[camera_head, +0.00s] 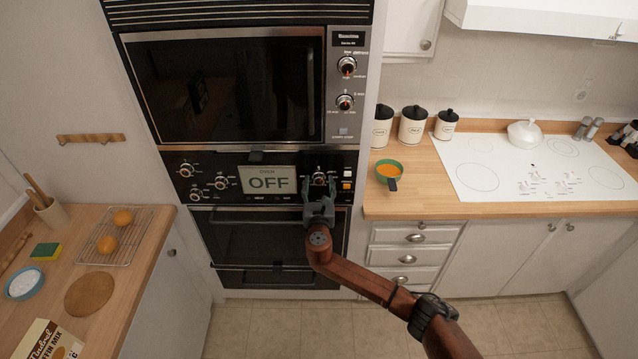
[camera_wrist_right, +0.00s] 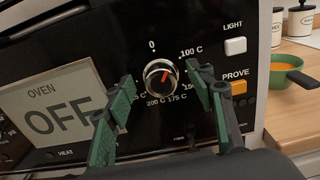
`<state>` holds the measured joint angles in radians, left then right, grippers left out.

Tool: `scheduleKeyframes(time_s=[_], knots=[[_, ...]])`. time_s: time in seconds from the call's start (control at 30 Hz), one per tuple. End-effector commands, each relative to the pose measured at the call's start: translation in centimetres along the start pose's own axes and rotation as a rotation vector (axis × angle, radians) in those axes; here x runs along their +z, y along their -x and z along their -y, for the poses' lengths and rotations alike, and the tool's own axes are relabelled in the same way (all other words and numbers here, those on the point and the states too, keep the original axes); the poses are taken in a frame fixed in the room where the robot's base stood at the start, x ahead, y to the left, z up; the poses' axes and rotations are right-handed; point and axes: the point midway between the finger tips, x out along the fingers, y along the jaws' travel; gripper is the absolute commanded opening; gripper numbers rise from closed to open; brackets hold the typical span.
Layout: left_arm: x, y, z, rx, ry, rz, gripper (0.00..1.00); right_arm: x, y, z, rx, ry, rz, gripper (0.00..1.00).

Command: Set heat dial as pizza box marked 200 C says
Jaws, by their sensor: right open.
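The heat dial (camera_wrist_right: 161,78) is a round silver-rimmed black knob on the oven's control panel. Its scale has 0 at the top, 100 C at the upper right, and 175 C and 200 C below. A red mark on the knob points to the upper right; its exact setting is hard to read. The oven display (camera_head: 268,180) reads OFF. My right gripper (camera_head: 319,190) is in front of the dial. In the right wrist view its open fingers (camera_wrist_right: 161,75) stand on either side of the knob, apparently apart from it. I see no pizza box. My left gripper is out of view.
LIGHT (camera_wrist_right: 235,46) and PROVE (camera_wrist_right: 239,87) buttons are right of the dial. More knobs (camera_head: 221,183) sit left of the display. A green pan (camera_head: 384,167) is on the right counter. A muffin-mix box (camera_head: 45,341) is on the left counter.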

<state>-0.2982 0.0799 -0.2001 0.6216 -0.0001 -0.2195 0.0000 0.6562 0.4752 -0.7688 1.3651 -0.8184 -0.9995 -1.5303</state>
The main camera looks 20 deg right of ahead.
Motion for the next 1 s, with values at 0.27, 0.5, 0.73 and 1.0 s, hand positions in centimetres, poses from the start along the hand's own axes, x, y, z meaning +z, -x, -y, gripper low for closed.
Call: scheduleKeyframes(time_s=[0.27,0.5,0.73,1.0], knots=[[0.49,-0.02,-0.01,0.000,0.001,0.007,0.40,0.01,-0.57,-0.02,0.000,-0.001,-0.001,0.50],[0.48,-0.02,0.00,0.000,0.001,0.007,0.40,-0.01,-0.55,-0.01,0.000,-0.001,-0.001,0.39],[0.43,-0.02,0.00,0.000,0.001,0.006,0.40,-0.02,-0.54,0.00,0.000,-0.001,-0.001,0.23],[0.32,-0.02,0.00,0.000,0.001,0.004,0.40,-0.03,-0.53,0.00,0.000,-0.002,-0.001,0.08]])
